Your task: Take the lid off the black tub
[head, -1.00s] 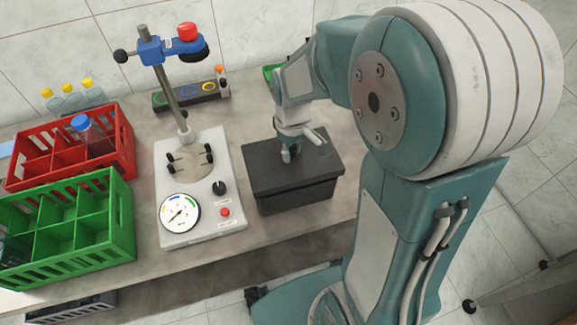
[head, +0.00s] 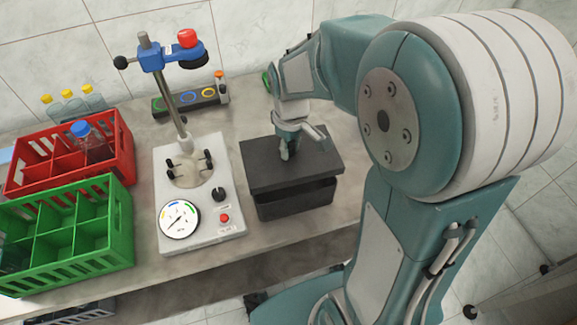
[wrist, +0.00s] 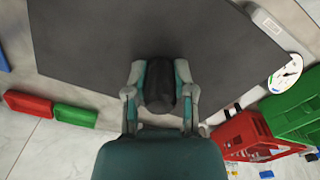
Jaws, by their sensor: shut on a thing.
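The black tub (head: 296,202) stands on the bench right of the capping device. Its flat dark lid (head: 262,172) is raised a little above the tub, with a gap showing along the front. My gripper (head: 287,152) points down and is shut on the lid's knob. In the wrist view the gripper's fingers (wrist: 160,95) close around the dark knob (wrist: 159,92), and the lid (wrist: 100,40) fills much of the view. The inside of the tub is hidden under the lid.
The capping device (head: 200,235) with a gauge stands just left of the tub. A red crate (head: 125,150) and a green crate (head: 122,225) stand further left. A dark rack (head: 190,100) with coloured rings lies behind. Some bench behind the tub is clear.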

